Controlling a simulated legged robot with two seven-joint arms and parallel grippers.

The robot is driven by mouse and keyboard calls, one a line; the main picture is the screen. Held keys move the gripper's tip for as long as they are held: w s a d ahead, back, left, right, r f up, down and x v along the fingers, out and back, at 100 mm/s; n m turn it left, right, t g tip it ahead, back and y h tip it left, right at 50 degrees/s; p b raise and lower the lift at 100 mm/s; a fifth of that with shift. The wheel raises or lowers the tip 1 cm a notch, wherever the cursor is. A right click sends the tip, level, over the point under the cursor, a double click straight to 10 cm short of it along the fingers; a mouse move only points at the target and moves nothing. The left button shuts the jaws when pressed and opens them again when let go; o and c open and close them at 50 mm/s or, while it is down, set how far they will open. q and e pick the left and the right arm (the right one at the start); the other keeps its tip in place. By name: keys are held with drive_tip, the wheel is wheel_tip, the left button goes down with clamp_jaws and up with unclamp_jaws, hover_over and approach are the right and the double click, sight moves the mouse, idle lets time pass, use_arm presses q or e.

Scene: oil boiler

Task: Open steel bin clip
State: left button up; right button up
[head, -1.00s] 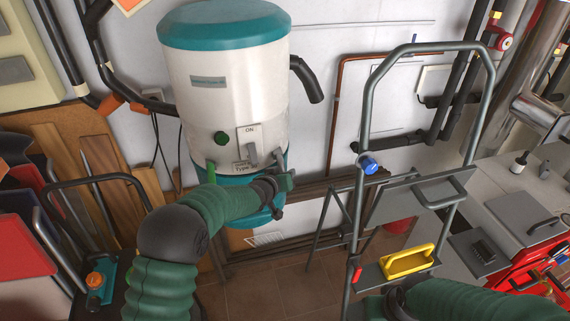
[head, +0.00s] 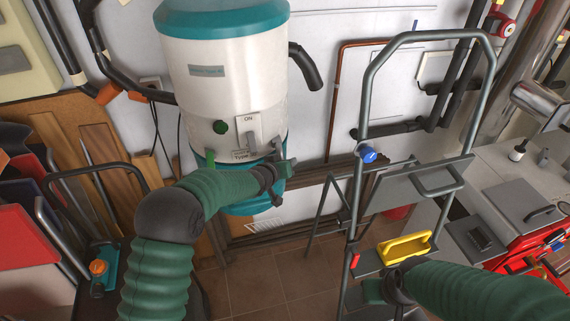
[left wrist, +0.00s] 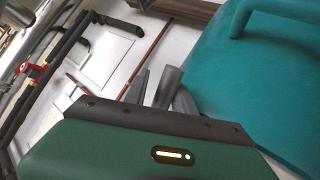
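The white boiler (head: 225,95) has a teal lower bin (head: 240,208). The bin's teal wall (left wrist: 265,75) and a teal handle also fill the right of the left wrist view. My left gripper (head: 287,166) is beside the lower front of the boiler. In the left wrist view, several grey metal pieces (left wrist: 165,88) stand close together; I cannot tell fingers from clip. My right gripper (head: 385,288) is low beside the ladder, its fingers unclear.
A grey stepladder (head: 365,85) stands right of the boiler, with a yellow-handled item (head: 405,248) on its step. A red toolbox (head: 530,250) is at the far right. A trolley and boards stand at the left. Tiled floor (head: 280,290) is open in the middle.

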use_arm(q)
drive_tip(key=b+v, duration=0.3)
drive_tip(key=v, duration=1.3)
drive_tip(key=shift+s+a, duration=0.2)
drive_tip(key=shift+s, duration=0.05)
drive_tip(key=shift+r, duration=0.1)
